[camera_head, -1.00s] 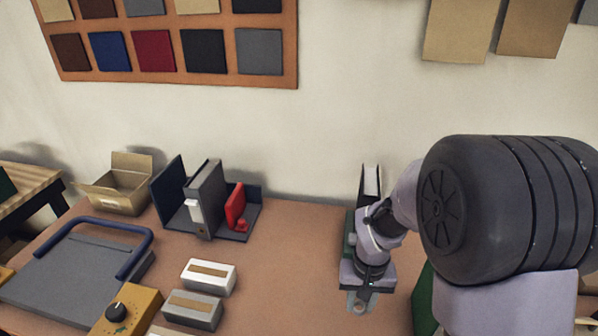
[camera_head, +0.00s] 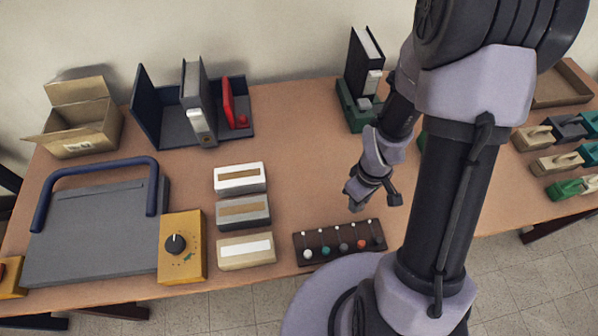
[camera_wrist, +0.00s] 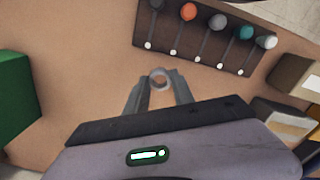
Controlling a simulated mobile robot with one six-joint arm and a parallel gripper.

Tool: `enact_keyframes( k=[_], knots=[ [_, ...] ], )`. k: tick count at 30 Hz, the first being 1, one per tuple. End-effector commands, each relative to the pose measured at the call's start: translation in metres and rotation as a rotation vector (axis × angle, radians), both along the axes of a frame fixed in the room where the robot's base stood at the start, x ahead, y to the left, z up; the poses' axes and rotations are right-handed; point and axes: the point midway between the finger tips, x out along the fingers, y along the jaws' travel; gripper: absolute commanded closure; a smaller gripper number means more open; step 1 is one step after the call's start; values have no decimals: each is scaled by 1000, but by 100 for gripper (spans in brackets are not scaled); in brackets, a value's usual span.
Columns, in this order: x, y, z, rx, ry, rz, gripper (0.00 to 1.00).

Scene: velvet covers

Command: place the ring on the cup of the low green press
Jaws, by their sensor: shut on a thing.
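My gripper (camera_head: 356,206) is shut on a small grey ring (camera_wrist: 160,76), which shows between the fingertips in the wrist view. It is over bare table, just behind the dark pin board in the head view. The ring is too small to make out in the head view. A low green body (camera_head: 349,112) with a small grey part on its front stands at the back of the table, left of my arm. Another green body (camera_head: 420,140) is mostly hidden behind my arm; a green block also shows at the left of the wrist view (camera_wrist: 14,95). I cannot make out a cup.
The dark board with several coloured pins (camera_head: 322,245) lies at the table's front edge. Three small boxes (camera_head: 240,179) stand left of it. Several coloured blocks (camera_head: 565,130) are at the right. The table's middle is clear.

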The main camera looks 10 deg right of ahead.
Motion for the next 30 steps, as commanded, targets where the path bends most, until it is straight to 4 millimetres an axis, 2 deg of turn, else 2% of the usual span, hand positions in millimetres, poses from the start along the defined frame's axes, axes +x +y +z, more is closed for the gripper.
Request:
enact_keyframes(
  k=[2,12,15,19,24,30],
  knots=[
    [12,7,-4,0,-1,11,100],
    [109,63,-16,0,-2,8,100],
    [127,73,-17,0,-1,6,100],
    [135,78,-22,0,1,4,100],
    [135,78,-53,0,1,3,100],
    [136,78,-51,0,0,3,100]
  ],
)
